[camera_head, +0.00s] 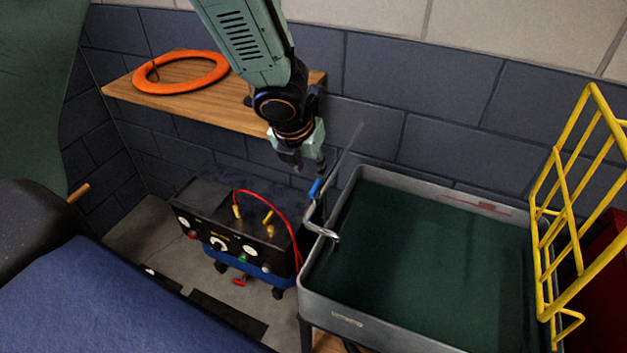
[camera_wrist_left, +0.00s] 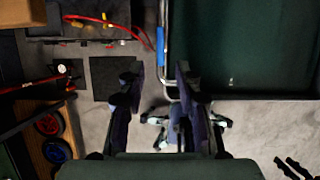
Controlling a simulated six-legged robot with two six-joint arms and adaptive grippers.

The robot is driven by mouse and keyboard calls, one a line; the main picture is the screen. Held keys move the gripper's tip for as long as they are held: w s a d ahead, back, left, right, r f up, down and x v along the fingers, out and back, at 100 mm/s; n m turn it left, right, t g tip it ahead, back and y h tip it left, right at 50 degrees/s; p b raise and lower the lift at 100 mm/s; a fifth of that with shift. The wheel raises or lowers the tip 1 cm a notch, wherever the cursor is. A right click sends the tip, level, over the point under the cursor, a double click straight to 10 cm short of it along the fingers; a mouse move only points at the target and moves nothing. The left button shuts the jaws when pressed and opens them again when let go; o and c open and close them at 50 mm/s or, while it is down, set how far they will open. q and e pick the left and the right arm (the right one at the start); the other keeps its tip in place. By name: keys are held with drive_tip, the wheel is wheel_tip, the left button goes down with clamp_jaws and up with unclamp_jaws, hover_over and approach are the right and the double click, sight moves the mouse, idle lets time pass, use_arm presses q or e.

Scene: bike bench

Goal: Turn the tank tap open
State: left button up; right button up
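The tank (camera_head: 480,208) is a grey, open-topped basin with dark green inside, at the right in the head view. At its left rim stands the metal tap (camera_head: 322,231) with a bent spout and a blue lever (camera_head: 315,188). My left gripper (camera_head: 308,165) hangs just above the lever, fingers pointing down. In the left wrist view its two fingers (camera_wrist_left: 158,78) stand apart with nothing between them, and the blue lever (camera_wrist_left: 160,46) shows beyond the gap. I see no clear contact. My right gripper is out of view.
A black powered box (camera_head: 235,225) with red cables stands left of the tank. A wooden shelf (camera_head: 205,112) with an orange ring (camera_head: 180,73) is on the wall behind my arm. A yellow rack (camera_head: 548,235) rises at the tank's right edge.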

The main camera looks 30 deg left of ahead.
sight(316, 185)
use_arm(q)
drive_tip(key=b+x, duration=0.3)
drive_tip(key=x, duration=0.4)
drive_tip(key=shift+w+f, duration=0.15)
drive_tip(key=shift+f, duration=0.25)
drive_tip(key=shift+d, duration=0.1)
drive_tip(key=shift+r, duration=0.1)
clamp_jaws()
